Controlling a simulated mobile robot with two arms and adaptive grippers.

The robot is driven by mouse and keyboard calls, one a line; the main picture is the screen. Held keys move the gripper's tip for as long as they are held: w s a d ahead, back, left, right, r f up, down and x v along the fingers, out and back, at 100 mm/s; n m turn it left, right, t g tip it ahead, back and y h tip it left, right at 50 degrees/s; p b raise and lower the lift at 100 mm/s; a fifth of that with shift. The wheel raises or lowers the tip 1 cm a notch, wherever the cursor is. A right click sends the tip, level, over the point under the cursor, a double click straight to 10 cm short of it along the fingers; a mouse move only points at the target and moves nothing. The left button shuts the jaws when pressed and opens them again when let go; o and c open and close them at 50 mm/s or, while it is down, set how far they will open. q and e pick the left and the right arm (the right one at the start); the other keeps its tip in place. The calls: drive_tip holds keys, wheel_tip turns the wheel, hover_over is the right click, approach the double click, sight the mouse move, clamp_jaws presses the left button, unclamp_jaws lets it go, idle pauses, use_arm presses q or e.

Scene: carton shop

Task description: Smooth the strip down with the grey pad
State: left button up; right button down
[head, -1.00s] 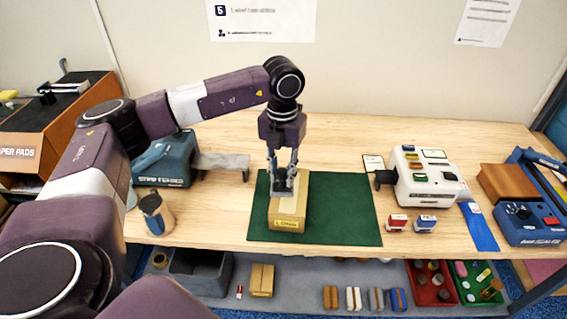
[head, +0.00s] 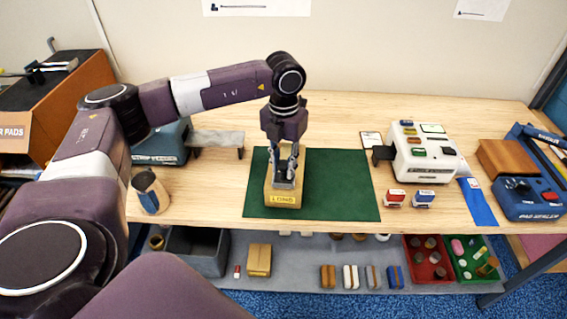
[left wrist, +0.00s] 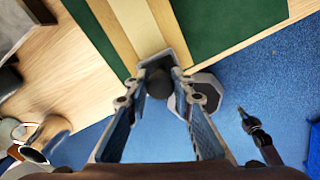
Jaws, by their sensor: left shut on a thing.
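A long tan carton (head: 270,187) with a yellow label on its near end lies on the green mat (head: 338,188). My left gripper (head: 287,170) points down over the carton's near end, shut on the grey pad (head: 285,184). In the left wrist view the grey pad (left wrist: 178,57) and its dark round knob (left wrist: 155,82) show between the fingers, at the carton's end. A paler strip (left wrist: 138,25) runs along the middle of the carton top. The pad seems to rest on it, but I cannot tell how firmly.
A white machine (head: 425,160), a red stamp (head: 395,198) and a blue stamp (head: 424,198) stand right of the mat. A metal cup (head: 152,192) and a teal tape dispenser (head: 165,145) stand left. The mat right of the carton is clear.

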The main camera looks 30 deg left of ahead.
use_arm(q)
drive_tip(key=shift+r, duration=0.1)
idle(0.3)
drive_tip(key=shift+f+b, duration=0.45)
drive_tip(key=shift+f, duration=0.1)
idle(1.5)
drive_tip(key=shift+w+a+r, duration=0.1)
drive_tip(key=shift+w+a, duration=0.2)
drive_tip(key=shift+w, duration=0.2)
drive_tip(key=shift+w+a, duration=0.25)
drive_tip(key=shift+w, duration=0.25)
drive_tip(key=shift+w, duration=0.1)
drive_tip(key=shift+w+a+b, duration=0.5)
drive_tip(key=shift+w+b, duration=0.05)
drive_tip(key=shift+w, duration=0.35)
drive_tip(key=shift+w+a, duration=0.3)
drive_tip(key=shift+w, duration=0.25)
drive_tip(key=shift+w+a, duration=0.25)
drive_tip(key=shift+w, duration=0.3)
